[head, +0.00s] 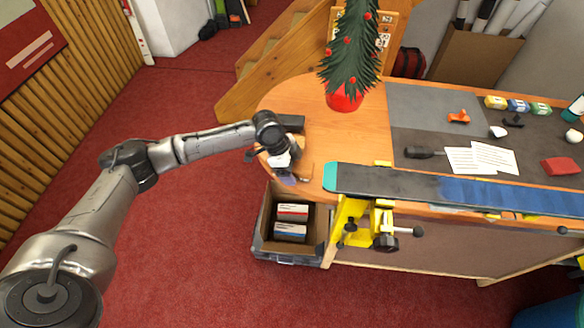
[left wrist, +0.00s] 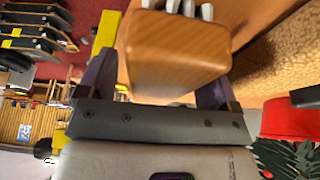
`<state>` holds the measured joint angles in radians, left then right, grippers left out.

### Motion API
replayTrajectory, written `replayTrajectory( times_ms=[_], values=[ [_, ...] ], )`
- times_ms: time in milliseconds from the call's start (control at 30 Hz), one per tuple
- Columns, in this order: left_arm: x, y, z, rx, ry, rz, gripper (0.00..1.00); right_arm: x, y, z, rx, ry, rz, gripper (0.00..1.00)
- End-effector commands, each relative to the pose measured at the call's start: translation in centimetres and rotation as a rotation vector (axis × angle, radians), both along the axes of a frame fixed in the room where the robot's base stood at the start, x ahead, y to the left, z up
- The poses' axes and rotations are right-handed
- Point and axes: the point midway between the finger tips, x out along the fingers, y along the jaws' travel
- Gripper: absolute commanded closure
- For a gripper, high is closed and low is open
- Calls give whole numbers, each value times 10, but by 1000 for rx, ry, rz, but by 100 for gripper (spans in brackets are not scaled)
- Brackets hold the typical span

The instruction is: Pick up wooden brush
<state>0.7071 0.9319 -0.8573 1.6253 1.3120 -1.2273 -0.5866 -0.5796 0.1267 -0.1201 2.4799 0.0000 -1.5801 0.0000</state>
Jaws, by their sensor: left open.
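The wooden brush (left wrist: 175,50) shows large in the left wrist view, as a smooth brown block with pale bristle tufts at its upper edge. My left gripper (left wrist: 155,85) is open, with one dark finger on each side of the block; I cannot tell whether either finger touches it. In the head view my left gripper (head: 287,176) points down at the rounded left end of the bench, and the arm and gripper largely hide the brush there. My right gripper is not in view.
The bench (head: 300,95) holds a small decorated tree (head: 350,55) in a red pot and a long board (head: 430,185) along its front edge, above a yellow vise (head: 350,220). A crate with boxes (head: 262,235) stands on the floor below the gripper.

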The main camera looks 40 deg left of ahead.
Motion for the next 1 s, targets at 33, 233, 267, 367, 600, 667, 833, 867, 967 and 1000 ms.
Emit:
replayTrajectory(
  times_ms=[33, 233, 267, 367, 600, 667, 833, 867, 967, 1000],
  values=[
    [0, 0, 0, 0, 0, 0, 15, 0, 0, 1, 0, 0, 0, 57],
    [0, 0, -1, 0, 0, 1, 15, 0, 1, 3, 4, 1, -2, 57],
    [0, 0, -1, 0, 0, 1, 15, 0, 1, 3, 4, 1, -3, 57],
    [0, 0, -2, 0, 0, 1, 15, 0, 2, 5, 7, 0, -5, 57],
    [0, 0, -5, 0, -1, 0, 15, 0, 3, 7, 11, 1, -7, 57],
    [0, 0, -5, 0, -1, 0, 15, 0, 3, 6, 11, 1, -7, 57],
    [0, 0, -5, 0, 0, 0, 17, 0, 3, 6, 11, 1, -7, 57],
    [0, 0, -5, 0, 0, 0, 20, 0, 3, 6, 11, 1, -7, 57],
    [0, 0, -5, 0, 0, 0, 29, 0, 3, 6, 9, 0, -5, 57],
    [0, 0, -5, 0, 0, 0, 33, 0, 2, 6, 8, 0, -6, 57]
  ],
)
